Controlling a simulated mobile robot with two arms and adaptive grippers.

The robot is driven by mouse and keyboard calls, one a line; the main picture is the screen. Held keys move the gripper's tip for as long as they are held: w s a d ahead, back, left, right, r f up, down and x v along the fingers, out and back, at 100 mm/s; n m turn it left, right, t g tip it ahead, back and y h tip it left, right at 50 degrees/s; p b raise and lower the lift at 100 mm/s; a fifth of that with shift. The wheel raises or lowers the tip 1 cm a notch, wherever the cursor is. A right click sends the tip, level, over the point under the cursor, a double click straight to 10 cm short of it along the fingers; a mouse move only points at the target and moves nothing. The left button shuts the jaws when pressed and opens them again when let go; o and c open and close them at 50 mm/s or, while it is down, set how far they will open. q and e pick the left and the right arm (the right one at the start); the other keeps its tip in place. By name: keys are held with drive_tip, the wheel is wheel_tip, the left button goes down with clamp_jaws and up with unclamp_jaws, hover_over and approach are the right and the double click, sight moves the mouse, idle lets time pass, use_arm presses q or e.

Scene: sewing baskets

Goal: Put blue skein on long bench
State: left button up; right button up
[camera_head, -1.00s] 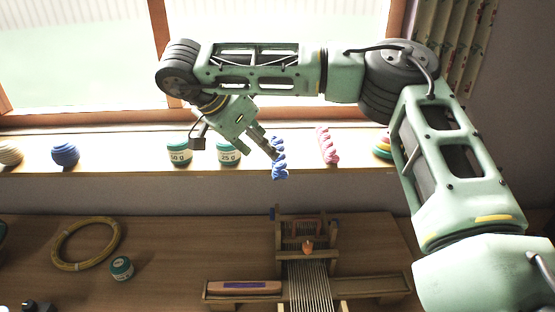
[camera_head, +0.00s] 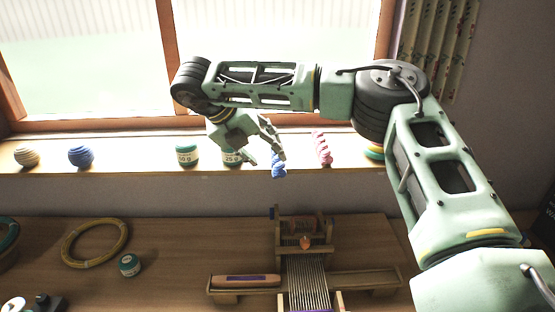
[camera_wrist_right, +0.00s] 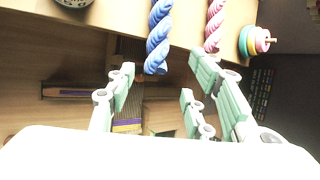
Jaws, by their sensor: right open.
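The blue skein (camera_head: 279,170) stands near the front edge of the window sill (camera_head: 340,165), its upper part hidden by my right gripper in the head view. My right gripper (camera_head: 266,153) is open at the skein. In the right wrist view the blue skein (camera_wrist_right: 158,40) is twisted and lies ahead of the open fingers (camera_wrist_right: 158,88), apart from them in the picture. I cannot tell whether a finger touches it. A long wooden bench top (camera_head: 170,285) lies below the sill. My left gripper is out of view.
A pink skein (camera_head: 321,150) stands close to the right of the blue one, with a stacked colored item (camera_head: 374,152) beyond. A loom (camera_head: 305,245), a hoop (camera_head: 95,242) and a jar (camera_head: 129,265) occupy the bench.

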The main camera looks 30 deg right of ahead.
sight(275, 166)
drive_tip(key=p+x, duration=0.4)
drive_tip(key=x, duration=0.3)
drive_tip(key=shift+w+a+f, duration=0.1)
drive_tip(key=shift+w+a, duration=0.05)
drive_tip(key=shift+f, duration=0.3)
drive_tip(key=shift+c, duration=0.3)
clamp_jaws()
